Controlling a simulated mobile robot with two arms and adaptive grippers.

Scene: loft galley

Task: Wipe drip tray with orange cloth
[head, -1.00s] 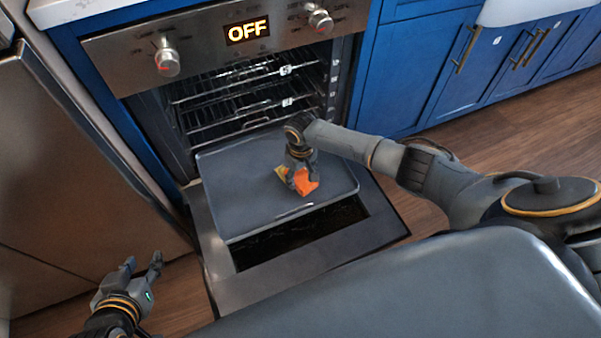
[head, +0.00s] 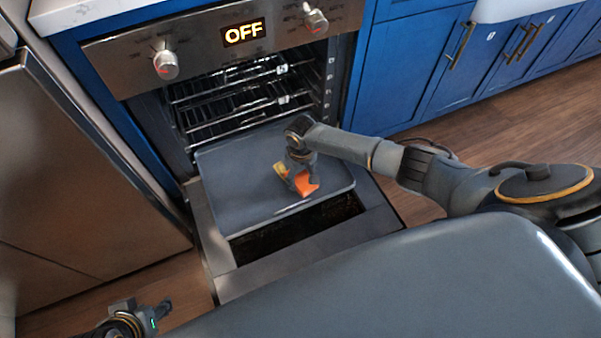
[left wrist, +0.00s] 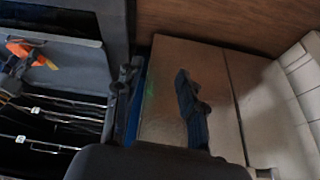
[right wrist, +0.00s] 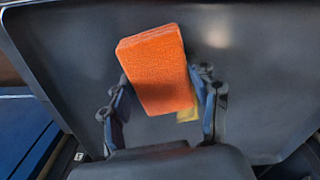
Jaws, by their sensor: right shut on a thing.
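The orange cloth (head: 304,185) is a folded block held over the grey drip tray (head: 240,200). My right gripper (head: 299,176) is shut on it; in the right wrist view the cloth (right wrist: 158,70) sits between the two fingers. I cannot tell whether it presses on the tray. A small yellow patch (right wrist: 188,112) shows beside the cloth, partly hidden by it; I cannot tell what it is. The tray lies over the lowered oven door. My left gripper (head: 146,312) is empty at the lower left; its fingers stand apart in the left wrist view (left wrist: 158,98).
The open oven (head: 240,95) has wire racks behind the tray, and its display reads OFF. The oven door (head: 310,262) juts out. A steel appliance front (head: 80,190) stands left and blue cabinets (head: 420,70) stand right. Wooden floor is clear at right.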

